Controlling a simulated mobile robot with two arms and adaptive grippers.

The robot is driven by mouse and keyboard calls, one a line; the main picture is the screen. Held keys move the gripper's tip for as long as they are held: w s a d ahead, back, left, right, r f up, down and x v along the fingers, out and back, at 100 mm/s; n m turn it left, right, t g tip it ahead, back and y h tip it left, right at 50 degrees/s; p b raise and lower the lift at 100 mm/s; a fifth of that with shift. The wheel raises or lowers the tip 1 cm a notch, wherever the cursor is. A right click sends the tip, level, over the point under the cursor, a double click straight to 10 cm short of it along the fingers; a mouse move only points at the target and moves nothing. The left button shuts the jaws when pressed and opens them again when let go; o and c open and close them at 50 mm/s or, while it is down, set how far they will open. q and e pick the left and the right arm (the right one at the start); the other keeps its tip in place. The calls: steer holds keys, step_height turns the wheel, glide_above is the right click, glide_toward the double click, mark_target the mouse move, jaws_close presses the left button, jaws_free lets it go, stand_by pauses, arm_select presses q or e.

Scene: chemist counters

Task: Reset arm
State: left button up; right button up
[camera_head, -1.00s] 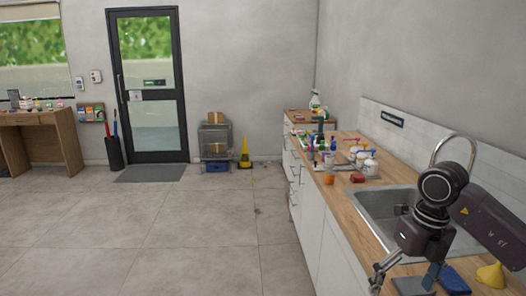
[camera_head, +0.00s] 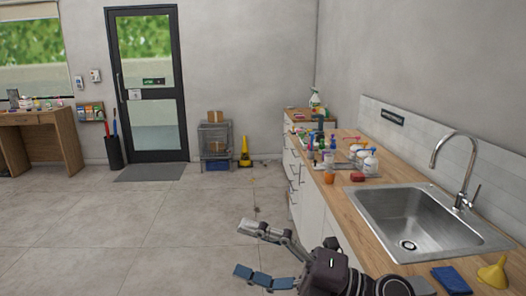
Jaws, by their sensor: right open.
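My right gripper (camera_head: 254,252) is at the bottom middle of the head view. Its two fingers point left and are spread apart, with nothing between them. It is over the floor, in front of the counter's cabinet fronts, and my right arm comes in from the bottom right. My left gripper is not in view.
A wooden counter (camera_head: 352,217) with a steel sink (camera_head: 409,215) and tap (camera_head: 462,170) runs along the right. The floor (camera_head: 130,230) to the left is clear.

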steer(key=w+d+m+t+h, duration=0.3)
steer(key=d+m+t+h, duration=0.3)
steer(key=m, duration=0.3)
steer(key=w+d+m+t+h, duration=0.3)
steer(key=w+d+m+t, duration=0.15)
steer(key=m+t, duration=0.45)
steer(key=s+d+f+m+g+h, duration=0.35)
steer(key=d+f+m+h, duration=0.75)
steer(key=f, duration=0.6)
steer(key=s+d+f+m+g, duration=0.35)
steer(key=s+f+g, duration=0.35)
steer(key=s+f, duration=0.5)
steer(key=s+a+f+g, duration=0.1)
steer(key=s+f+g, duration=0.65)
steer(key=s, duration=0.75)
step_height(320, 180, down, 26)
steer(key=s, duration=0.1)
steer(key=s+d+f+g, duration=0.1)
steer(key=s+d+f, duration=0.1)
steer(key=s+f, duration=1.5)
steer(key=shift+s+d+f, duration=0.2)
steer(key=shift+s+d, duration=0.1)
steer(key=shift+d, duration=0.1)
